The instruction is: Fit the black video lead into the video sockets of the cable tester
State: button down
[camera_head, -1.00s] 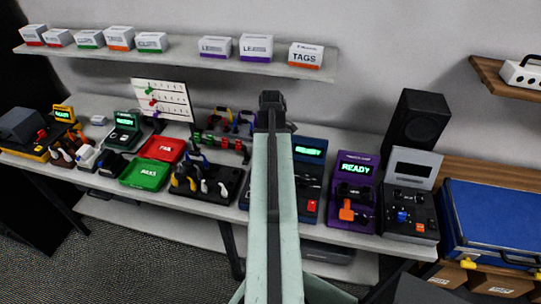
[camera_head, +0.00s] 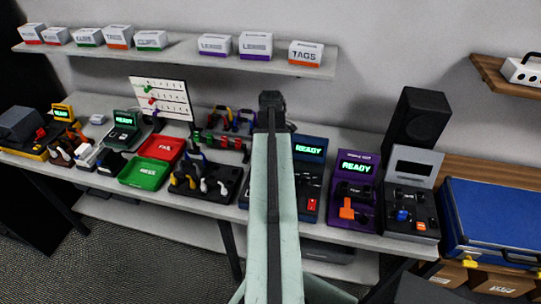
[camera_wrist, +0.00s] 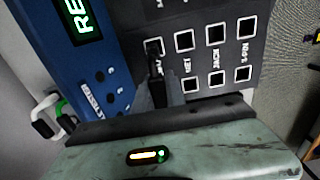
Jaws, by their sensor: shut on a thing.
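The cable tester is the blue unit with a green READY display, and it stands behind my arm in the head view (camera_head: 310,148). In the wrist view its blue face (camera_wrist: 95,65) lies left of a dark panel (camera_wrist: 268,22) with rows of white-framed sockets (camera_wrist: 184,41). My gripper (camera_wrist: 158,92) is shut on a black plug (camera_wrist: 155,66), the visible part of the black video lead. The plug's tip overlaps the leftmost socket of the upper full row. I cannot tell whether it is inside or just above. The rest of the lead is hidden. My gripper also shows in the head view (camera_head: 271,100).
A purple tester (camera_head: 353,191) and a grey-black unit (camera_head: 412,190) stand right of the blue one. A cable holder (camera_head: 205,182), a green tray (camera_head: 145,173) and a red tray (camera_head: 162,147) stand left. A speaker (camera_head: 415,125) stands behind.

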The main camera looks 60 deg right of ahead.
jog(key=shift+f+b, duration=0.45)
jog(key=shift+f, duration=0.05)
dwell(0.8)
jog(key=c, duration=0.7)
grip_release()
jog(key=shift+r, duration=0.15)
notch_tip(320, 180, up, 8)
jog(key=p, duration=0.8)
